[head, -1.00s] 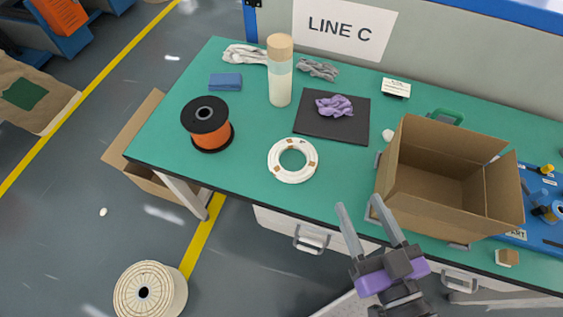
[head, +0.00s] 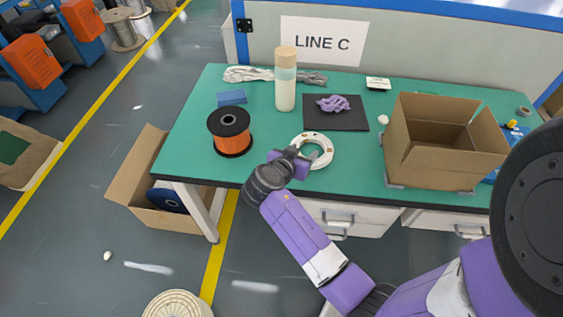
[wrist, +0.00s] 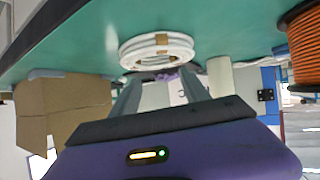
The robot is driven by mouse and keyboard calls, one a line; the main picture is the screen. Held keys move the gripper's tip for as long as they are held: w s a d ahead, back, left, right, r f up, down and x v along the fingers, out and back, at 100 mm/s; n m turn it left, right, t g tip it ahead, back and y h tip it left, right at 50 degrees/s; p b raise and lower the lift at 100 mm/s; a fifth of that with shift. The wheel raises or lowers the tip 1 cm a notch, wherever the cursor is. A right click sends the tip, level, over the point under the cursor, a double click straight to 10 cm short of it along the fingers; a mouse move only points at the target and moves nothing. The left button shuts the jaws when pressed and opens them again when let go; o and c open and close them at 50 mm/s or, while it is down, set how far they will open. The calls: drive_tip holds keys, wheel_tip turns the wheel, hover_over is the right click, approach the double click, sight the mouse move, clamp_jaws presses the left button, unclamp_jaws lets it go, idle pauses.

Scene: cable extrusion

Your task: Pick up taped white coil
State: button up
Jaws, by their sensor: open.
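The white coil (head: 326,141), a ring with brown tape bands, lies flat on the green table (head: 255,185) near its front edge. In the wrist view, which is upside down, the coil (wrist: 157,43) appears just beyond my fingertips. My gripper (head: 313,156) is at the coil's near left side in the head view, and my wrist hides part of the ring there. In the wrist view my gripper (wrist: 160,85) shows two separated fingers with nothing between them. I cannot tell whether a fingertip touches the coil.
An orange cable spool (head: 232,138) stands left of the coil. An open cardboard box (head: 425,165) stands to the right. Bare table lies between box and coil.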

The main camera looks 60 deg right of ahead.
sight(324, 158)
drive_tip(key=s+m+g, duration=0.1)
drive_tip(key=s+a, duration=0.1)
drive_tip(key=s+m+g, duration=0.1)
drive_tip(key=shift+s+a+f+m+g, duration=0.2)
drive_tip(key=shift+s+a+m+g, duration=0.1)
drive_tip(key=shift+s, duration=0.1)
drive_tip(key=shift+s+f+m, duration=0.1)
drive_tip(key=shift+s+m, duration=0.15)
drive_tip(key=shift+m, duration=0.05)
drive_tip(key=shift+p+x, duration=0.95)
drive_tip(key=shift+x, duration=2.9)
drive_tip(key=shift+f, duration=0.15)
drive_tip(key=shift+a, duration=0.1)
clamp_jaws()
